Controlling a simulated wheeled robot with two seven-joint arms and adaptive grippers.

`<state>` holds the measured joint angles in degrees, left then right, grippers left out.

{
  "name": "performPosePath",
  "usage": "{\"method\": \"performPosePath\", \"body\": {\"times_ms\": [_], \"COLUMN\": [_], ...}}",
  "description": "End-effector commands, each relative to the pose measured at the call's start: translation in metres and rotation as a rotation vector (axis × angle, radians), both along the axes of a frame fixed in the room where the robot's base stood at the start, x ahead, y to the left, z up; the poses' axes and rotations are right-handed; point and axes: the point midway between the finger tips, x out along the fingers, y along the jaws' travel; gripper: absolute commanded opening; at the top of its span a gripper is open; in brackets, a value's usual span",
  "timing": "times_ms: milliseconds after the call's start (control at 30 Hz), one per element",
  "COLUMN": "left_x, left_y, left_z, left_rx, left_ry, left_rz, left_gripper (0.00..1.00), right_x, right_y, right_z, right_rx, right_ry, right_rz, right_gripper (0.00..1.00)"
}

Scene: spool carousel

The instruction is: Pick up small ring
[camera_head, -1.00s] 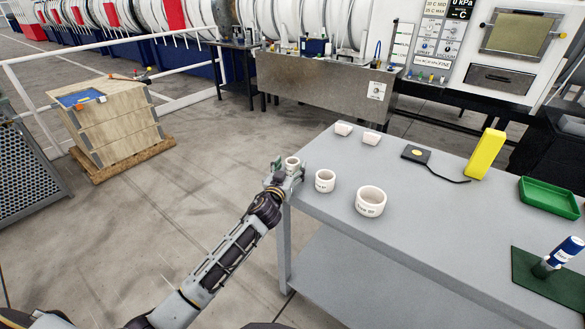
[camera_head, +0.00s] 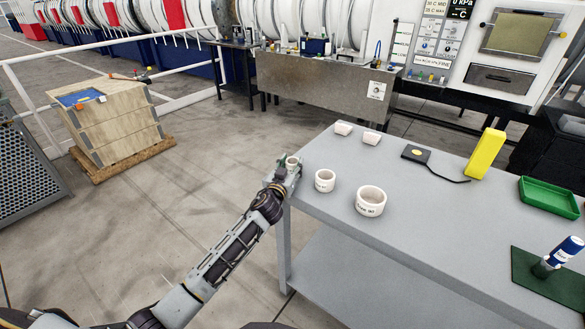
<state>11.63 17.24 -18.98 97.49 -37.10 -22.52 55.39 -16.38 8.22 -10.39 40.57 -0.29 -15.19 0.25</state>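The small ring (camera_head: 292,161) is a white cup-like ring at the left corner of the grey table (camera_head: 420,215). My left gripper (camera_head: 291,170) is at this ring, its fingers close against the ring's sides, and it looks shut on it. The gripper hides the ring's lower part, so I cannot tell whether it touches the tabletop. A medium white ring (camera_head: 325,181) and a large white ring (camera_head: 370,201) stand upright to the right, apart from the gripper. My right gripper is not in view.
Two small white bowls (camera_head: 343,128) (camera_head: 371,138) stand at the table's back edge. The table's middle is clear.

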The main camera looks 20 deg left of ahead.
Motion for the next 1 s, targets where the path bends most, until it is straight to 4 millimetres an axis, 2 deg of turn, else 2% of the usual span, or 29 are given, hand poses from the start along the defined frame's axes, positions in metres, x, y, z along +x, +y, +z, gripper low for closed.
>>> {"method": "performPosePath", "body": {"times_ms": [33, 133, 567, 767, 1000], "left_x": [0.0, 0.0, 0.0, 0.0, 0.0], "left_y": [0.0, 0.0, 0.0, 0.0, 0.0], "left_z": [0.0, 0.0, 0.007, 0.027, 0.064], "left_rx": [0.0, 0.0, 0.0, 0.0, 0.0], "left_ry": [0.0, 0.0, -0.002, -0.003, -0.004], "left_rz": [0.0, 0.0, 0.001, 0.0, 0.0], "left_gripper": [0.35, 0.22, 0.22, 0.22, 0.22], "right_x": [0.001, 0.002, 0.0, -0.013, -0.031], "right_y": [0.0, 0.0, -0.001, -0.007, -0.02], "right_z": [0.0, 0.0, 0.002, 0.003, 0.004], "right_rx": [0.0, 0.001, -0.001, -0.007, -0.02], "right_ry": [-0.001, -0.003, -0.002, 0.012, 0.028], "right_rz": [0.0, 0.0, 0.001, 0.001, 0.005], "right_gripper": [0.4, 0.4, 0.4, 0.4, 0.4]}}
